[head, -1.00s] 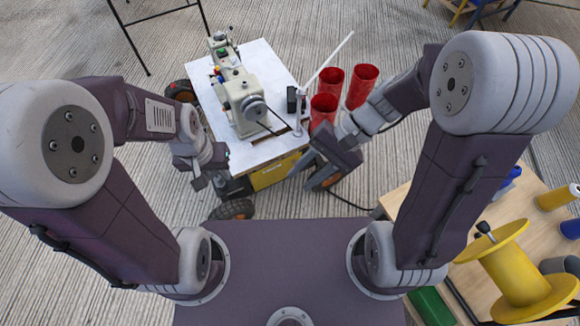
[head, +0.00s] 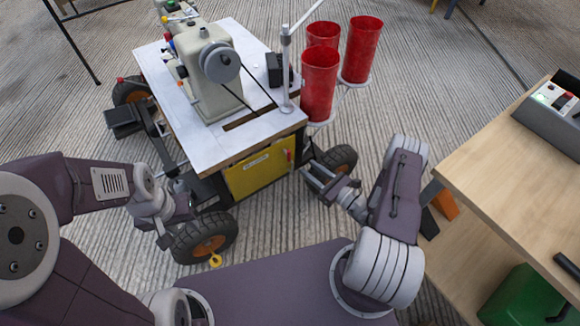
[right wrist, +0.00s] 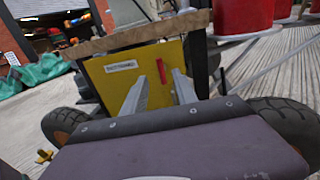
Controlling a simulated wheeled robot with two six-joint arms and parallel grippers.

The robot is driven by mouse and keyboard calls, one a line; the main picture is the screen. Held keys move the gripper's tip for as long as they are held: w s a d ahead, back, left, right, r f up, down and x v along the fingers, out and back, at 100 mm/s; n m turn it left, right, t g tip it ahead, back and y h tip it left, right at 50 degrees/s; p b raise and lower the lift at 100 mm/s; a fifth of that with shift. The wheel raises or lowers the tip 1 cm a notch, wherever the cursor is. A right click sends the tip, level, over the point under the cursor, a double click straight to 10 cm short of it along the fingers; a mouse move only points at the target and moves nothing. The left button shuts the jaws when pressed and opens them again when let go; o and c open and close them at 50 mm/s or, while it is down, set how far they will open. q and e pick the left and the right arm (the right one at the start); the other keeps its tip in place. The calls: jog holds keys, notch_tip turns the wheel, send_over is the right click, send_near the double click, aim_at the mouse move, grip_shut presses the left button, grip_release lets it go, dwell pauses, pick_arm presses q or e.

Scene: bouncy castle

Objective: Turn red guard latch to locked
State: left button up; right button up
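The red guard latch (head: 289,156) is a small red handle at the right side of the yellow guard panel (head: 250,176), under the sewing machine table. In the right wrist view the latch (right wrist: 166,68) stands roughly upright, leaning slightly, on the yellow panel (right wrist: 118,88). My right gripper (head: 312,177) is in front of the panel's right edge. In the right wrist view my right gripper (right wrist: 160,80) is open, its two fingers apart with the latch seen between them; contact is not visible. My left gripper (head: 160,232) hangs by the cart's front left wheel; its finger gap is unclear.
A white sewing machine (head: 208,75) stands on the white tabletop (head: 180,140). Red cylinders (head: 319,82) stand right of it. Black wheels (head: 203,238) flank the panel. A wooden table (head: 510,170) is at the right. Open floor lies between cart and table.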

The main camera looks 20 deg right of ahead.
aim_at(286, 153)
jog(key=b+x, duration=0.4)
jog(key=x, duration=0.5)
jog(key=shift+r, duration=0.15)
grip_shut()
